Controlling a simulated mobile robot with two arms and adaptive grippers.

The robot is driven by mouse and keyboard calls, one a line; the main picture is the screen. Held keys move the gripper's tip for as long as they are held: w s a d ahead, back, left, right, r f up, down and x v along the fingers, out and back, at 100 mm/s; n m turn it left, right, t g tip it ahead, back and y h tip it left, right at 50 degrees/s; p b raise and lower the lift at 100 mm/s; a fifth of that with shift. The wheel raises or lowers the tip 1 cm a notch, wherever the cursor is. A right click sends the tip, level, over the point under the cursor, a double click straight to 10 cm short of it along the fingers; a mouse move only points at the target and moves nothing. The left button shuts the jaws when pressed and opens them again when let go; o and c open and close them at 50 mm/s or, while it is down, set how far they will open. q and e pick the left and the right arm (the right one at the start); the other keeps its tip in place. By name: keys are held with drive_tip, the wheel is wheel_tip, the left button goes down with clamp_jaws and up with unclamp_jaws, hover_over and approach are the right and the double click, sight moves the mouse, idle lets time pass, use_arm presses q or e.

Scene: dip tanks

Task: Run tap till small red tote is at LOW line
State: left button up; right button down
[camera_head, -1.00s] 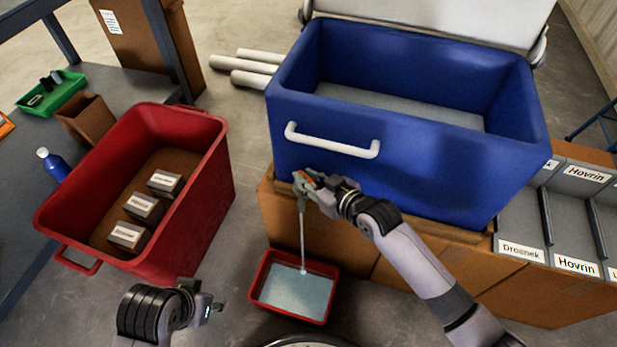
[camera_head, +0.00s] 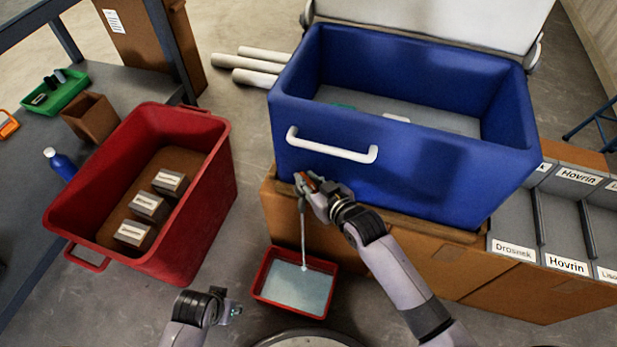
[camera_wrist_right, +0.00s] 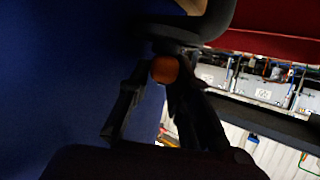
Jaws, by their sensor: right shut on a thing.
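The small red tote (camera_head: 262,293) stands on the floor below the blue tank (camera_head: 420,170) and holds pale water (camera_head: 300,290). A thin stream of water (camera_head: 303,238) falls from the tap on the tank's front into it. My right gripper (camera_head: 305,187) is shut on the tap's orange handle, which also shows between the fingers in the right wrist view (camera_wrist_right: 165,69). The tap body is mostly hidden by the gripper. No LOW line can be made out inside the tote. My left gripper (camera_head: 230,308) hangs left of the small tote, empty; its finger gap is too small to judge.
A large red tote (camera_head: 225,165) with several labelled boxes stands at left beside a grey bench (camera_head: 30,130). Grey labelled bins (camera_head: 515,225) sit right of the tank. White pipes (camera_head: 245,62) lie on the floor behind. Bare floor shows between large tote and tank.

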drive_tip(key=shift+w+d+r, duration=0.1)
drive_tip(key=shift+w+r, duration=0.05)
drive_tip(key=c, duration=1.8)
unclamp_jaws()
drive_tip(key=shift+o, duration=0.2)
drive_tip(key=shift+s, duration=0.2)
drive_tip(key=v, duration=1.1)
drive_tip(key=shift+s+d, duration=0.25)
drive_tip(key=shift+s, duration=0.05)
drive_tip(key=shift+r, duration=0.1)
